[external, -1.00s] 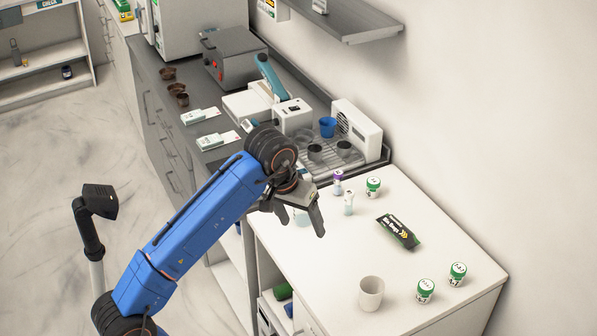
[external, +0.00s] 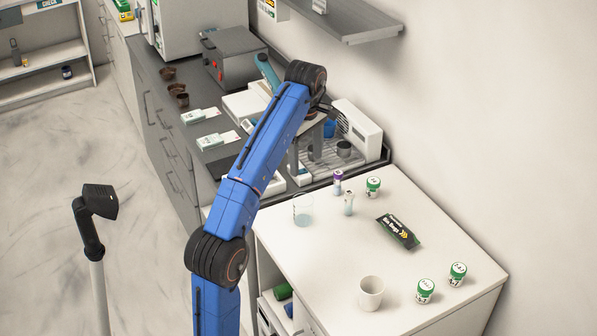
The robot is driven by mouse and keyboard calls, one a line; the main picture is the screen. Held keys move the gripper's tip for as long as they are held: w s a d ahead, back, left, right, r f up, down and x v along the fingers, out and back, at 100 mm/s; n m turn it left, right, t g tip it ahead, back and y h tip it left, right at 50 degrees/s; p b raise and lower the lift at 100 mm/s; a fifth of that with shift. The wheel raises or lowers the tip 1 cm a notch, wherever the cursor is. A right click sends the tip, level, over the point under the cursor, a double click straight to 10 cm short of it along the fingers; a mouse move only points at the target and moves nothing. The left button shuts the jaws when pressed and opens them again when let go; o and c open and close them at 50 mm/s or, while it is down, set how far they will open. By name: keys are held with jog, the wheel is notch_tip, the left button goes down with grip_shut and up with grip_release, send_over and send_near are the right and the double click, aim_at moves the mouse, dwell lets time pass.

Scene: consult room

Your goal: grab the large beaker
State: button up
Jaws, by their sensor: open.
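A clear glass beaker (external: 303,212) stands upright near the left edge of the white counter. It looks like the large beaker, but I cannot be sure of its size. My gripper (external: 306,160) is open, above and behind the beaker over the grey bench with the tray. It is apart from the beaker, and the arm hides part of it. Nothing is seen between its fingers.

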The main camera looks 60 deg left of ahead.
jog(key=a+n, duration=0.1)
jog(key=a, duration=0.2)
send_near(303, 212)
jog(key=a+f, duration=0.1)
jog(key=f, duration=0.3)
jog(key=w+a+f, duration=0.1)
jog(key=f, duration=0.3)
jog(key=a+f, duration=0.1)
jog(key=f, duration=0.3)
jog(key=shift+w+f, duration=0.35)
jog(key=shift+w, duration=0.05)
jog(key=shift+c, duration=0.7)
jog(key=c, duration=1)
